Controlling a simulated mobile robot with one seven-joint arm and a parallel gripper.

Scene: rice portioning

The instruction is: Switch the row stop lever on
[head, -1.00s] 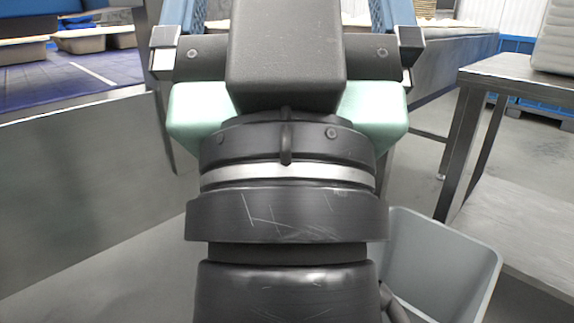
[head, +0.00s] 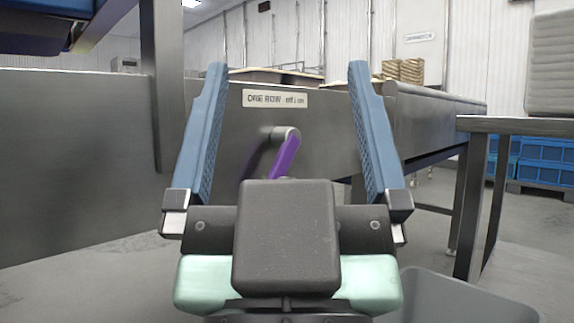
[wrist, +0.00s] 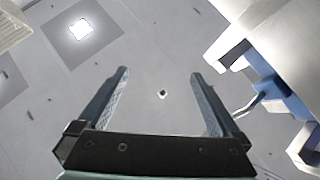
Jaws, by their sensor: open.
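The row stop lever (head: 285,158) is a purple handle on a grey round pivot. It sits on the front of the steel conveyor side, under a small label plate (head: 275,98). The handle slants down and left from the pivot, and its lower end is hidden behind my gripper body. My gripper (head: 286,68) is open and empty, with blue fingers wide apart to the left and right of the lever in the picture. The fingers appear nearer to the camera than the lever, with no contact visible. In the wrist view my gripper (wrist: 159,72) is open against the ceiling; the lever is not seen there.
A steel side table (head: 515,124) stands at right with a pale stack (head: 552,65) on it. A grey bin (head: 465,300) is at lower right. A plain steel panel (head: 75,165) fills the left. Blue crates (head: 545,160) stand behind the table.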

